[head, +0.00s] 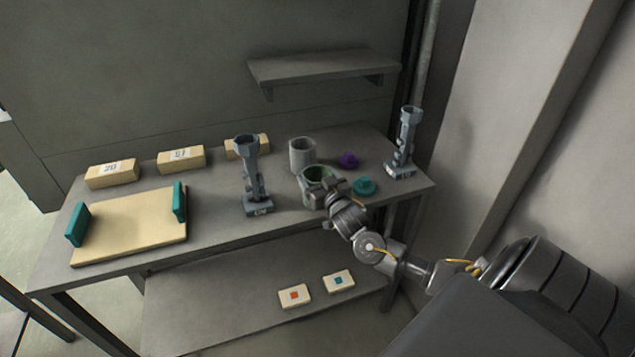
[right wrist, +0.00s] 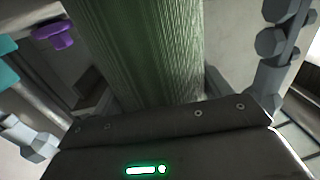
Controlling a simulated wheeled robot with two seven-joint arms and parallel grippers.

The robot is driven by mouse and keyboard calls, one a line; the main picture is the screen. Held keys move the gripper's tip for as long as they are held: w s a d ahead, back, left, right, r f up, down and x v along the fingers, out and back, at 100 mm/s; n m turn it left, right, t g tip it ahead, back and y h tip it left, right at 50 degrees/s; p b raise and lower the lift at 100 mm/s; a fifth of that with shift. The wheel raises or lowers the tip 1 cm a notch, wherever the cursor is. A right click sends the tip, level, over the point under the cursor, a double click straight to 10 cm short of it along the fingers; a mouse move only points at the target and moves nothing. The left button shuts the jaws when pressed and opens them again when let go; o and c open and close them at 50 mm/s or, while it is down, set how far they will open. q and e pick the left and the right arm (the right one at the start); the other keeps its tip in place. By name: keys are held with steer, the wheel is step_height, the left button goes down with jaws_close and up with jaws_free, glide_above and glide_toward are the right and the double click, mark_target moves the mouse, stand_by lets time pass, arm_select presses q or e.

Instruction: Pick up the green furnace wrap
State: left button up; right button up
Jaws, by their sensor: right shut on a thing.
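The green furnace wrap (head: 316,173) is a hollow greenish-grey cylinder on the table, right of the middle in the head view. Its green ribbed side fills the middle of the right wrist view (right wrist: 150,50). My right gripper (head: 325,189) reaches it from the front right and is shut on it. The fingertips are partly hidden, and I cannot tell whether the wrap is clear of the table top. My left gripper is in neither view.
A grey cylinder (head: 302,152) stands just behind the wrap. A purple knob (head: 349,160) and a teal knob (head: 364,185) lie to its right. Tall grey stands (head: 252,180) and (head: 405,140) flank it. A tan board (head: 130,226) with teal handles lies at left.

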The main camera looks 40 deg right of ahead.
steer(key=shift+r+b, duration=0.4)
steer(key=shift+r, duration=0.2)
steer(key=shift+r+b, duration=0.45)
steer(key=shift+r, duration=0.3)
steer(key=s+a+r, duration=0.6)
steer(key=s+r, duration=0.4)
steer(key=s, duration=0.3)
steer(key=a+f+n+y, duration=0.1)
steer(key=a+f+y, duration=0.1)
steer(key=a, duration=0.7)
steer(key=a+f+n+y, duration=0.2)
steer(key=a+f, duration=0.3)
steer(key=a, duration=0.3)
steer(key=shift+w+a+f+t+y, duration=0.15)
steer(key=shift+w+a+t+y, duration=0.1)
steer(key=shift+a+t+y, duration=0.1)
